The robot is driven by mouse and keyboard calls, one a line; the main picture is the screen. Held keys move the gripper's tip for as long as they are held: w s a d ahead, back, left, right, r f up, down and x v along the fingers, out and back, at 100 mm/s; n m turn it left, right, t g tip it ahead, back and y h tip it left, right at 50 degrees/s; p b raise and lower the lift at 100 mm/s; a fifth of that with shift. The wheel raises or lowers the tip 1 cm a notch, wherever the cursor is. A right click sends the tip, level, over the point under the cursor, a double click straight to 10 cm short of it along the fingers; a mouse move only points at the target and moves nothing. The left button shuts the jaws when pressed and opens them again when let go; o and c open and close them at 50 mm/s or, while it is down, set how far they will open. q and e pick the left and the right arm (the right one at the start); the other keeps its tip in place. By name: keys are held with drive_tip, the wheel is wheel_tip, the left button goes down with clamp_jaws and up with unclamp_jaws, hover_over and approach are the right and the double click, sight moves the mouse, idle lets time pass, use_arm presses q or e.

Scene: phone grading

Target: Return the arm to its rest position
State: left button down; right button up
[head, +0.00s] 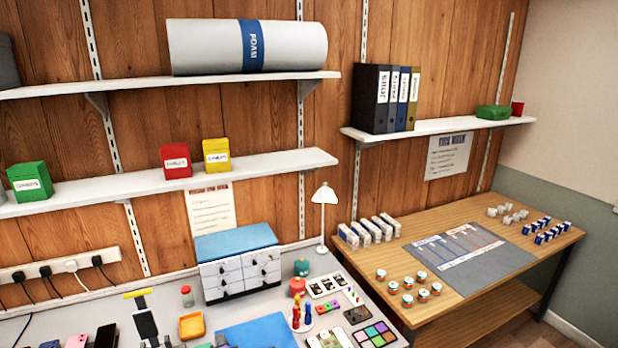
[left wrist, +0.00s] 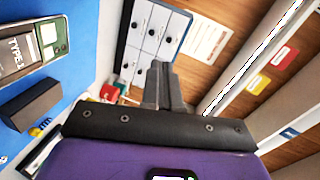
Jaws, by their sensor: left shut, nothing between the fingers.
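My left gripper (left wrist: 163,70) shows in the left wrist view with its two grey fingers together and nothing between them. It points past the white drawer cabinet (left wrist: 150,42), over the bench. In the head view the gripper is hard to make out at the bottom edge. The blue mat (head: 258,332) lies on the bench there. My right gripper is not in view.
The drawer cabinet (head: 240,272) stands at the back of the bench, beside a white lamp (head: 324,196). A wooden table (head: 440,215) stands at right.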

use_arm(q)
drive_tip(key=s+d+f+n+g+h, duration=0.3)
drive_tip(key=s+f+n, duration=0.1)
drive_tip(key=s+f, duration=0.35)
drive_tip(key=s+d+f+n+g+h, duration=0.3)
drive_tip(key=s+d+f+g, duration=0.1)
drive_tip(key=s+f, duration=0.35)
drive_tip(key=s+d+f+n+g+h, duration=0.1)
drive_tip(key=s+d+n+g+h, duration=0.2)
drive_tip(key=s, duration=0.7)
drive_tip(key=s+d+f+n+g+h, duration=0.1)
drive_tip(key=s+d+n+g, duration=0.25)
drive_tip(key=s+d, duration=0.45)
drive_tip(key=s+a+f+b, duration=0.1)
drive_tip(key=s+f+b, duration=0.2)
drive_tip(key=f+b, duration=0.6)
drive_tip(key=shift+a+f+h+b, duration=0.3)
drive_tip(key=shift+a+f+b, duration=0.1)
drive_tip(key=shift+b, duration=0.2)
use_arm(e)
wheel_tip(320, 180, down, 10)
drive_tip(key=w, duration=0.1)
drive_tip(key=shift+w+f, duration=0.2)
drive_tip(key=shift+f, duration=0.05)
use_arm(q)
drive_tip(key=shift+n, duration=0.25)
